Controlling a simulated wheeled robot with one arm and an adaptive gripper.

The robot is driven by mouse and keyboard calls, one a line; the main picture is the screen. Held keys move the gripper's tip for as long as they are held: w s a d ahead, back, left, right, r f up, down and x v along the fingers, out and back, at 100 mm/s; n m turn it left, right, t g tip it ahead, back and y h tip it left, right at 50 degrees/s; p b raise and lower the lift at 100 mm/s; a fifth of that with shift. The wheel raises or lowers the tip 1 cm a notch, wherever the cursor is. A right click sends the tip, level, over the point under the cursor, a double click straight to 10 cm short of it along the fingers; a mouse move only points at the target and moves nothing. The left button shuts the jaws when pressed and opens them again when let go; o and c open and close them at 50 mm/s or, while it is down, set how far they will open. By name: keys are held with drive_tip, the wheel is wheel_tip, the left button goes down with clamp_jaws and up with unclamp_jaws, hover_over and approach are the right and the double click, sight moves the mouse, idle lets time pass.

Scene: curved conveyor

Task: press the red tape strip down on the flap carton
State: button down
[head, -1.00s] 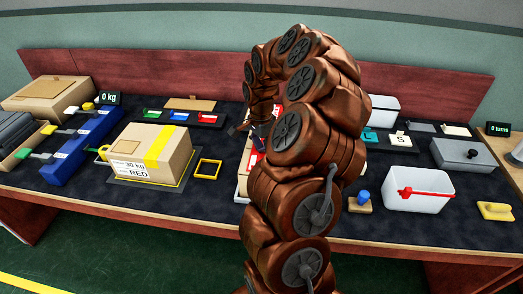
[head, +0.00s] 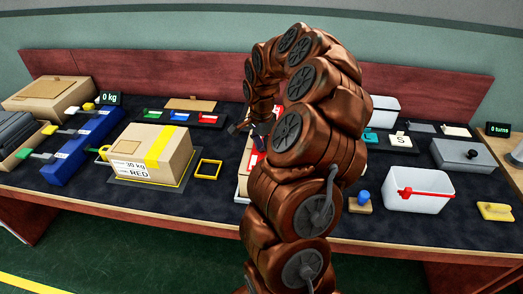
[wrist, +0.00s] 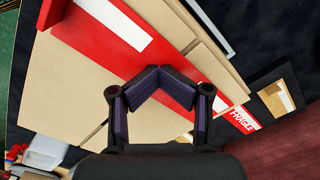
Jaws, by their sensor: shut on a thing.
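The flap carton (wrist: 70,85) is tan and fills much of the wrist view, its top panels meeting at seams. The red tape strip (wrist: 85,28) runs diagonally across its top from upper left towards the right, with a white patch on it. My gripper (wrist: 157,70) is over the strip, fingertips together, shut on the red tape strip. The tips hide the part of the strip there, so I cannot tell how flat it lies. In the head view my arm covers most of the flap carton (head: 243,165); only its left edge and bits of red show.
A rack of coloured tags (head: 180,117) is behind. Right are a white bin (head: 418,190) and a blue-knobbed block (head: 361,203).

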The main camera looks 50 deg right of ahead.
drive_tip(key=shift+f, duration=0.15)
drive_tip(key=shift+d+r, duration=0.1)
drive_tip(key=shift+r, duration=0.65)
drive_tip(key=shift+r+b, duration=0.35)
drive_tip(key=shift+r, duration=2.05)
